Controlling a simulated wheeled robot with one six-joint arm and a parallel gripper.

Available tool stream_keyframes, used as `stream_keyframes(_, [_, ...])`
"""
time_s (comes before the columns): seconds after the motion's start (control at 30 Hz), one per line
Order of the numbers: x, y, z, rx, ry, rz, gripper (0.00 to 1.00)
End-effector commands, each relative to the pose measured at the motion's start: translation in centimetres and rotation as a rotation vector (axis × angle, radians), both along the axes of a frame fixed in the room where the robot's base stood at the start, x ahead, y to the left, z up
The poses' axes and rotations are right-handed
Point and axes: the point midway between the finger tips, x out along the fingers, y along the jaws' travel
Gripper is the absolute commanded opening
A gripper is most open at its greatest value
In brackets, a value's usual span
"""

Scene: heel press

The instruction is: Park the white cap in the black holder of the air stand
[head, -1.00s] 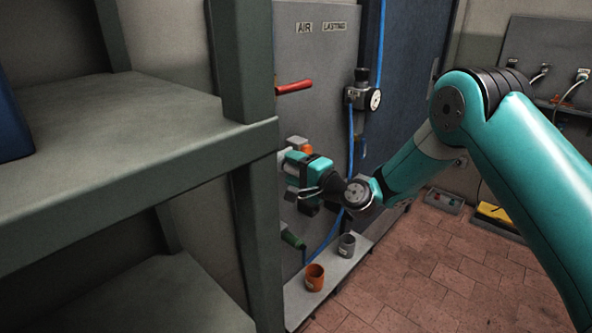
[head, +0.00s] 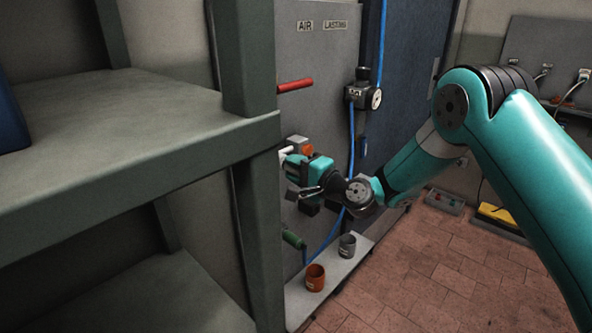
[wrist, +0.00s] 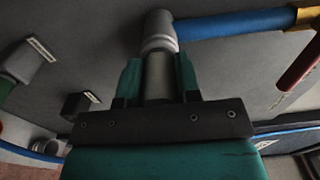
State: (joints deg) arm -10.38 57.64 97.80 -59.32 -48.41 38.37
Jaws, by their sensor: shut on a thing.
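In the head view my gripper (head: 293,173) is close to the grey panel, just below a white pipe piece; the cap is not clear there. A black labelled holder (wrist: 80,104) is on the panel left of the gripper in the wrist view. It looks empty, but its inside is hidden.
A red lever (head: 295,86) sticks out above the gripper. An orange cup (head: 315,278) and a grey cup (head: 347,246) stand on the ledge below. A shelf post (head: 256,200) stands close on the left.

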Motion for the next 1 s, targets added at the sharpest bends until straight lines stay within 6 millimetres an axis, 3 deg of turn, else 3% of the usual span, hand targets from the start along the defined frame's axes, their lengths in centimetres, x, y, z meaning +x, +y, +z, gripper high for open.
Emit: stream_keyframes(1.0, [-2.9, -3.0, -0.2, 0.001, 0.004, 0.0, 0.0])
